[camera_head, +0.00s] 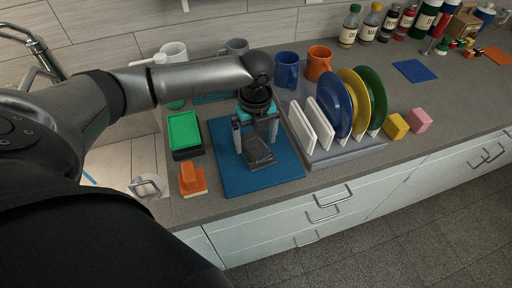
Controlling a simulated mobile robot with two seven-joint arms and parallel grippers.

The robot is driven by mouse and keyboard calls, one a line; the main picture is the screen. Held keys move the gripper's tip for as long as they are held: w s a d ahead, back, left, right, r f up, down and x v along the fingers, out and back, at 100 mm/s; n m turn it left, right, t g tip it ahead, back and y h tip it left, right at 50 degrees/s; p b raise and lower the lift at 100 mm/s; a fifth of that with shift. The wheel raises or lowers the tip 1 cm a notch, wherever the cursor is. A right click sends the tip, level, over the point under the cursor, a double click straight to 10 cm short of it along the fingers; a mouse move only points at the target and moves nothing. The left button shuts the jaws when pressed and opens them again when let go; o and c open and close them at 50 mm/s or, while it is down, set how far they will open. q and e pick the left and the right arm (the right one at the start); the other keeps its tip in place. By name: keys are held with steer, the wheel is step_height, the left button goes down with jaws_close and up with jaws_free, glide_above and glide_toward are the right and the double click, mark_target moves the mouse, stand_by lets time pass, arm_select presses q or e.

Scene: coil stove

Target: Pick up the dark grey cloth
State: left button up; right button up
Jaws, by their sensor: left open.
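The dark grey cloth (260,158) appears as a small dark folded piece on the blue mat (233,182) on the counter. My left gripper (257,143) points down over the mat, with its two grey fingers spread to either side of the cloth's far part. The fingers are open; whether they touch the cloth cannot be told. The gripper body hides the far part of the cloth. My right gripper is not in view.
A dish rack (345,152) with white boards and blue, yellow and green plates stands just right of the mat. Blue (287,72) and orange (319,62) mugs stand behind the rack.

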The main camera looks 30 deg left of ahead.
mark_target(256, 144)
arm_select(q)
step_height(256, 144, down, 2)
steer(key=shift+f, duration=0.1)
steer(key=c, duration=1.2)
step_height(256, 144, up, 20)
steer(key=shift+r+p, duration=0.15)
steer(key=shift+p, duration=1)
